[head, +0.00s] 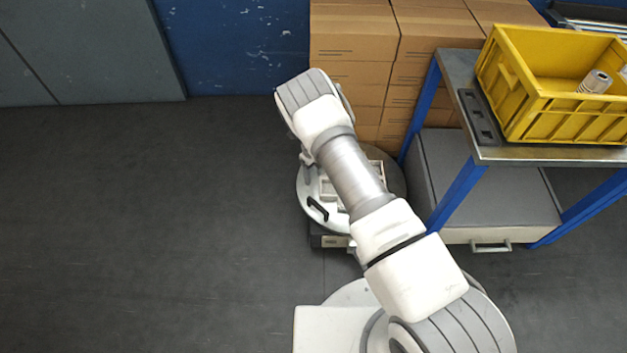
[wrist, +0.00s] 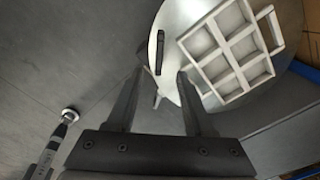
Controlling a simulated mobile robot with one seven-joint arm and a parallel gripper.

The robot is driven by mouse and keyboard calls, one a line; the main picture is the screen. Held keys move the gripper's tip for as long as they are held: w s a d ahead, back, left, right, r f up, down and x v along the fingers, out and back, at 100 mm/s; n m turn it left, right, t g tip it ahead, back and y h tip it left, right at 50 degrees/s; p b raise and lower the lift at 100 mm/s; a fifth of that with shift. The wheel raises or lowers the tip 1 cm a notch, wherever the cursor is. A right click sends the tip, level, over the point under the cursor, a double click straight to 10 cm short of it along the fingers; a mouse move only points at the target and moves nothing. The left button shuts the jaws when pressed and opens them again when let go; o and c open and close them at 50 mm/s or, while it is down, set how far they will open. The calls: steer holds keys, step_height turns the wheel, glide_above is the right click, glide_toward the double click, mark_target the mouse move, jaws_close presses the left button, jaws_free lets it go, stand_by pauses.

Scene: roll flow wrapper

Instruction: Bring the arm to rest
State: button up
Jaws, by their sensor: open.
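My arm reaches from my base at the lower right up and left across the head view, with its bend near the cardboard boxes. My gripper (wrist: 158,78) shows in the wrist view, with its two dark fingers apart and nothing between them. It points towards the floor and a round grey plate. The gripper cannot be made out in the head view, where the arm hides part of the scene.
The round plate (head: 308,180) carries a white gridded frame (wrist: 228,52) and a black handle (head: 317,208). Cardboard boxes (head: 352,35) stand behind. A blue-legged table (head: 458,68) at right holds a yellow crate (head: 570,122) containing a pale roll (head: 595,82). Floor at left is clear.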

steer(key=shift+r, duration=0.85)
